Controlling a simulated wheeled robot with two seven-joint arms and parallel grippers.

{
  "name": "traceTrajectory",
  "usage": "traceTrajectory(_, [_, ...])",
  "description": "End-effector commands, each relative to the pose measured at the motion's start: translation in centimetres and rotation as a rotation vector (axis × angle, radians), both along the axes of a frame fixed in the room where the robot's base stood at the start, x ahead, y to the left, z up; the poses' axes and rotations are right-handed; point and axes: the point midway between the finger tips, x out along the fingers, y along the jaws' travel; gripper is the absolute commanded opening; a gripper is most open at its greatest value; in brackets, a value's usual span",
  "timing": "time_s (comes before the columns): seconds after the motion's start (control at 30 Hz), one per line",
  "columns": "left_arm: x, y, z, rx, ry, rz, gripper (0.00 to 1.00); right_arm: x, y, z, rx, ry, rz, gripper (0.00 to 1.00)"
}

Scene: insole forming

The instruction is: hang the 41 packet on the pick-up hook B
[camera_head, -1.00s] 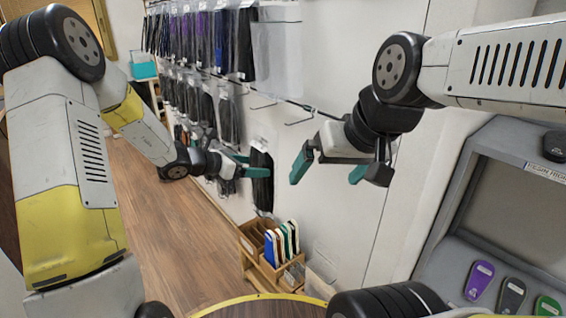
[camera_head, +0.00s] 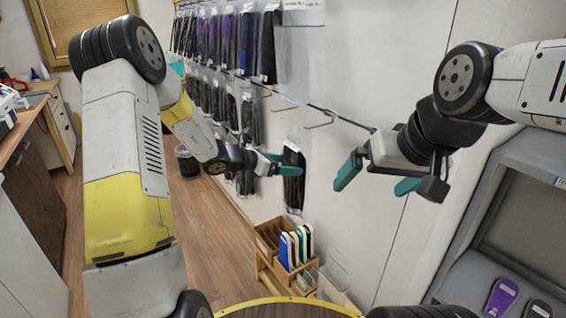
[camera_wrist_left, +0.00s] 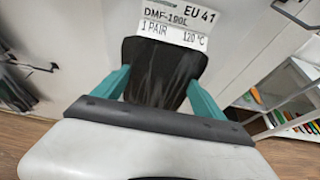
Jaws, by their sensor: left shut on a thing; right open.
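The 41 packet (camera_head: 293,190) is a clear sleeve with dark insoles, hanging upright in my left gripper (camera_head: 286,164) in front of the white wall. In the left wrist view the packet (camera_wrist_left: 163,62) shows the label "EU 41", between the teal fingers of my left gripper (camera_wrist_left: 158,88). Empty wire hooks (camera_head: 319,119) stick out of the wall above and to the right of the packet; I cannot read which is hook B. A hook (camera_wrist_left: 38,67) also shows at the left of the wrist view. My right gripper (camera_head: 378,178) is open and empty, right of the hooks.
Rows of hanging packets (camera_head: 210,95) fill the wall to the left. A wooden rack (camera_head: 268,262) with coloured insoles stands below the held packet. A grey machine (camera_head: 520,225) is at the right. The wall between the packet and my right gripper is bare.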

Motion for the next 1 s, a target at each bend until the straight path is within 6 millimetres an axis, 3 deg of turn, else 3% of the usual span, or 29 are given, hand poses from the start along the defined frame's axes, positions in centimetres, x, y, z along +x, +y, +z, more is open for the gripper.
traceTrajectory(1.0, [3.4, -4.7, -0.9, 0.000, 0.000, -0.001, 0.16, 0.0, 0.0, 0.0, 0.000, 0.000, 0.000, 1.00])
